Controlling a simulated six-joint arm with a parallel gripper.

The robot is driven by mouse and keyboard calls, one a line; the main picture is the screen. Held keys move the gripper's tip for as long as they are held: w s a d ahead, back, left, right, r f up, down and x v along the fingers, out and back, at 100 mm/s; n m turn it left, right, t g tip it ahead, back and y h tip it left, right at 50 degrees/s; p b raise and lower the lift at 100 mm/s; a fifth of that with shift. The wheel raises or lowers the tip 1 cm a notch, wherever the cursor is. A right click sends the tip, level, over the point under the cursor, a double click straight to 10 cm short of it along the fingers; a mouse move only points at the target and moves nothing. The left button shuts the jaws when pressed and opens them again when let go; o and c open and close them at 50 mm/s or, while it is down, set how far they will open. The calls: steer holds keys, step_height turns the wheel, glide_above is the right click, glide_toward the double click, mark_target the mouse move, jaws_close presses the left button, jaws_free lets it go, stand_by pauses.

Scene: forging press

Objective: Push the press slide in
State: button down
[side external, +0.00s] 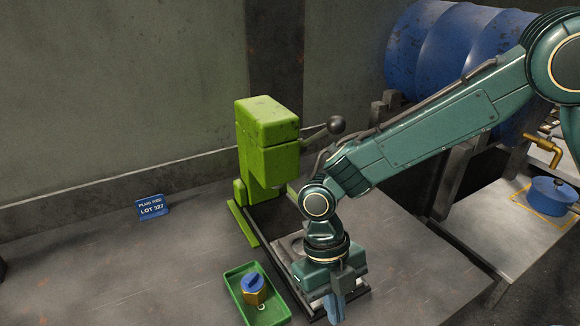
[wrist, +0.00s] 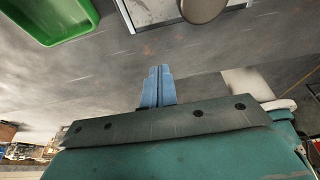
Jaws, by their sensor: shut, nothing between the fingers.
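The green press (side external: 266,145) stands on the bench with a ball-ended lever on its right side. Its grey slide (side external: 290,247) sticks out toward the front between dark rails, partly hidden by my gripper and wrist. In the wrist view, the pale edge of the slide (wrist: 150,12) shows at the top, with a round dark knob (wrist: 203,7) beside it. My gripper (side external: 334,308) points down at the front end of the slide. Its blue fingers are together and empty, and in the wrist view the fingertips (wrist: 160,70) appear apart from the slide and knob.
A green tray (side external: 238,276) holding a blue-and-brass part (side external: 254,288) stands just left of the slide; it also shows in the wrist view (wrist: 68,33). A blue sign (side external: 152,206) stands at the left. The bench right of the slide is clear.

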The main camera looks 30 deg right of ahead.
steer(key=shift+x, duration=1.15)
steer(key=shift+w+f, duration=0.1)
steer(key=shift+w, duration=1.85)
steer(key=shift+w, duration=4.6)
steer(key=shift+s, duration=0.1)
